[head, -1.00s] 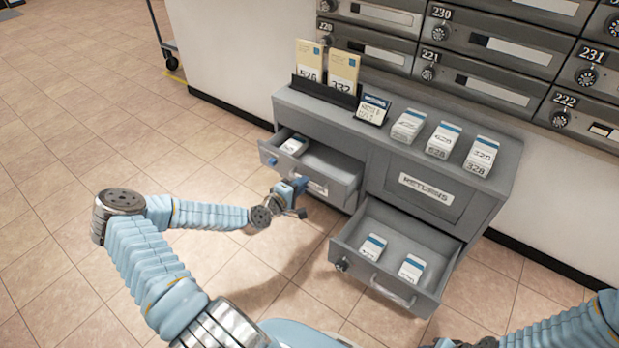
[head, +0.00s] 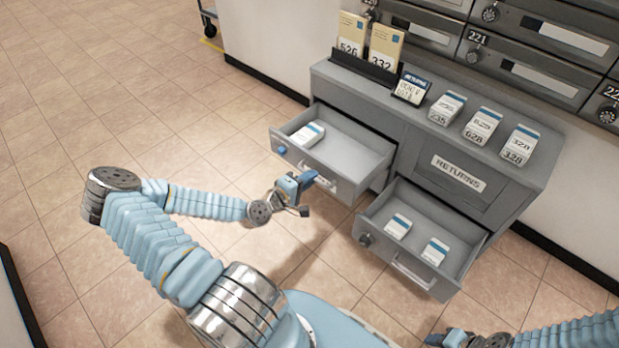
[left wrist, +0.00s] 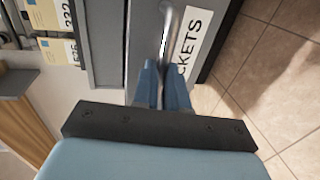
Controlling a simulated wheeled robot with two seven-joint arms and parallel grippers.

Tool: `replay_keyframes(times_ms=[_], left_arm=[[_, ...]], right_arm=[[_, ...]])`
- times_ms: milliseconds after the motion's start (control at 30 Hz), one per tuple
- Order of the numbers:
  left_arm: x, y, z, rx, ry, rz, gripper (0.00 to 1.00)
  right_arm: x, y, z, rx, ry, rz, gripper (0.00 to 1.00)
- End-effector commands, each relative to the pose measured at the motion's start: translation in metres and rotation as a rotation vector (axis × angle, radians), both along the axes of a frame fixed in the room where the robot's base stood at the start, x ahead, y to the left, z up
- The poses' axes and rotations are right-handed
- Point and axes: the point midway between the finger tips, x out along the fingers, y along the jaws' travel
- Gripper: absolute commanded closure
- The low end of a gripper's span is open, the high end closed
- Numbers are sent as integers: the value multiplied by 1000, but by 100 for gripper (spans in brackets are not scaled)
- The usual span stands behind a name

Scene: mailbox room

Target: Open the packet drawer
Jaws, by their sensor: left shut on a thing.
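The packet drawer (head: 345,150) is the upper left drawer of the grey cabinet and stands well out, with a white packet (head: 307,133) inside at its left. Its front carries a label reading "...CKETS" (left wrist: 190,42) in the left wrist view. My left gripper (head: 306,181) is at the drawer front, shut on the metal handle (left wrist: 166,30); its two blue fingers (left wrist: 163,82) close around the bar. The fingertips partly hide the handle and label in the head view. My right gripper (head: 455,338) shows only in part at the bottom edge; its jaws cannot be made out.
A lower right drawer (head: 385,250) also stands open with two packets. The cabinet top holds cards in a rack (head: 365,72) and several packets. A "RETURNS" panel (head: 455,185) is beside the packet drawer. Tiled floor (head: 130,130) is clear at left.

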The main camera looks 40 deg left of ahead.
Motion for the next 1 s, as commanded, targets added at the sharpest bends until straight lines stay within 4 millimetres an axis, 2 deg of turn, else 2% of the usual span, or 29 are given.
replay_keyframes(times_ms=[67,100,267,533,667,767,1000], left_arm=[[0,0,-1,0,2,-1,100],[0,0,-1,0,2,-1,86],[0,0,-1,0,1,-1,62],[0,0,0,0,1,0,62],[-10,2,2,-1,1,1,62],[-28,3,6,0,3,3,62],[-87,8,19,0,3,6,62]], right_arm=[[0,0,0,0,0,0,57],[0,0,0,0,0,0,57],[0,0,0,0,0,0,57],[0,0,0,0,0,0,57],[0,0,1,0,0,0,57],[0,0,3,0,0,0,57],[0,-1,8,-1,-2,-1,57]])
